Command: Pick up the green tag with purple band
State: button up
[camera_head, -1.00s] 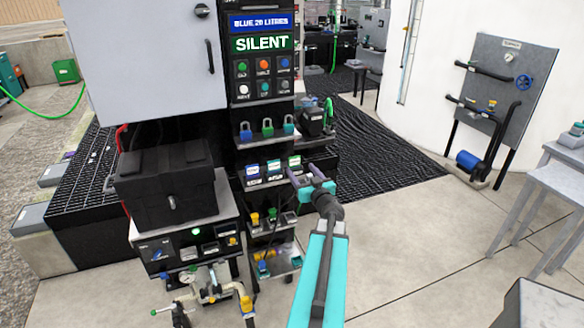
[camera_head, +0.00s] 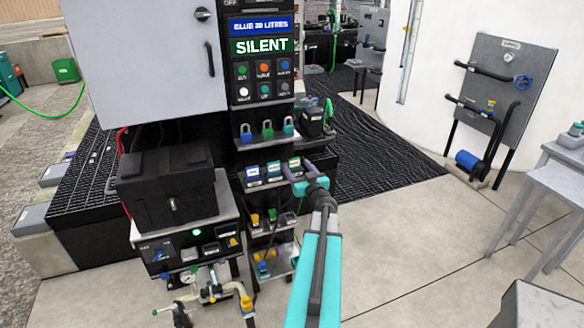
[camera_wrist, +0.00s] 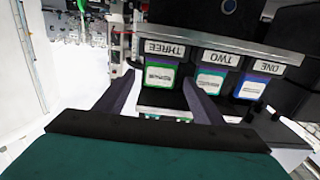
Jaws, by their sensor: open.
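A green tag (camera_wrist: 159,76) with a white label hangs under the sign THREE, at the left of a row in the upside-down wrist view. In the head view, the green tag (camera_head: 294,162) is at the right end of the row. My gripper (camera_wrist: 158,84) is open and empty, its two dark fingers on either side of the green tag's lower part in the picture. In the head view, my gripper (camera_head: 297,170) is right in front of the tag.
A teal tag (camera_wrist: 211,80) under TWO and a blue tag (camera_wrist: 253,86) under ONE hang close beside it. Padlocks (camera_head: 267,129) stand on a shelf above the row. Lower shelves (camera_head: 272,230) hold small items. The floor (camera_head: 400,230) to the right is clear.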

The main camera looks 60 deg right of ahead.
jog(key=shift+w+d, duration=0.4)
jog(key=shift+w, duration=0.2)
jog(key=c, duration=1.1)
